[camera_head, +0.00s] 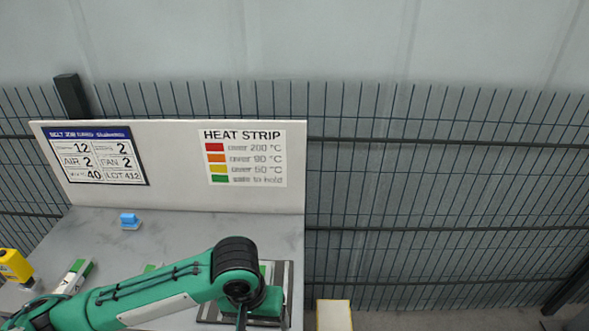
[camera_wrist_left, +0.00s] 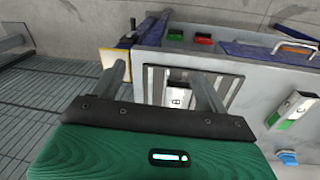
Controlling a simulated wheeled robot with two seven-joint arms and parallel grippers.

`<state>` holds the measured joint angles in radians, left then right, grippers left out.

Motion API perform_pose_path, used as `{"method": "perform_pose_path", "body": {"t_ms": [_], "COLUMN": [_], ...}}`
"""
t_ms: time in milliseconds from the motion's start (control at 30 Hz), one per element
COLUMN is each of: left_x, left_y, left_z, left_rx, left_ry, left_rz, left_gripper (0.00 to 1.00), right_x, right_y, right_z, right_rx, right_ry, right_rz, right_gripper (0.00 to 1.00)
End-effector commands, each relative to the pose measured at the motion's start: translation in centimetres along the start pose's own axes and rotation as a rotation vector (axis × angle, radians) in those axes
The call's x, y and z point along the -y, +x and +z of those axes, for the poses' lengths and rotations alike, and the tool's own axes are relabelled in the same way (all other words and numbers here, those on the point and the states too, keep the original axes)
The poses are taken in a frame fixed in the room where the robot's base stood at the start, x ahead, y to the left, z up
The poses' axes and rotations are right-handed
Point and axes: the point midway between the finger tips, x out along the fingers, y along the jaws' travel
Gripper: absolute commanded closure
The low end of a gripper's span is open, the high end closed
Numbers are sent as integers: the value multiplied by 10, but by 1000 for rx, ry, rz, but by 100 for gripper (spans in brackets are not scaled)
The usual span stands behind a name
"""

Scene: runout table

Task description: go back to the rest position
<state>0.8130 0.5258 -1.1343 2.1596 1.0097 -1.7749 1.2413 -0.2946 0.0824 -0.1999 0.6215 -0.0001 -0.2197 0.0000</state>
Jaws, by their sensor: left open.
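My left gripper (camera_wrist_left: 158,70) is open, its two fingers apart at the middle of the left wrist view. Beyond the fingers is a metal rack with bars (camera_wrist_left: 235,92), and a white block with a dark mark (camera_wrist_left: 176,97) shows between them. I cannot tell how far the fingers are from the block. In the head view my green left arm reaches in from the left, and the gripper (camera_head: 242,318) is low at the frame's bottom edge, in front of the rack (camera_head: 288,285). Its fingertips are mostly cut off there. My right gripper is not in view.
The grey table (camera_head: 190,225) has a back panel (camera_head: 175,165) with signs. On it are a blue object (camera_head: 130,221), a white-and-green block (camera_head: 75,275) and a yellow device (camera_head: 14,265). A box (camera_head: 334,315) stands right of the table. A wire fence (camera_head: 450,200) is behind.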

Motion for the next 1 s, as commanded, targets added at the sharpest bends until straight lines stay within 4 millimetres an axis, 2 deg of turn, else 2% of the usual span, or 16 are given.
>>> {"method": "perform_pose_path", "body": {"t_ms": [333,533,767,1000], "left_x": [-32,-36,-17,30], "left_y": [14,22,34,54], "left_z": [17,25,36,62], "left_rx": [-86,-180,-281,-344], "left_ry": [113,145,130,85], "left_rz": [176,260,277,196], "left_gripper": [24,24,24,24], "right_x": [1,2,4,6], "right_y": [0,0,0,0], "right_z": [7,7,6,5], "right_rx": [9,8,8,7], "right_ry": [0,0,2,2], "right_rz": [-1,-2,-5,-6], "right_gripper": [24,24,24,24]}}
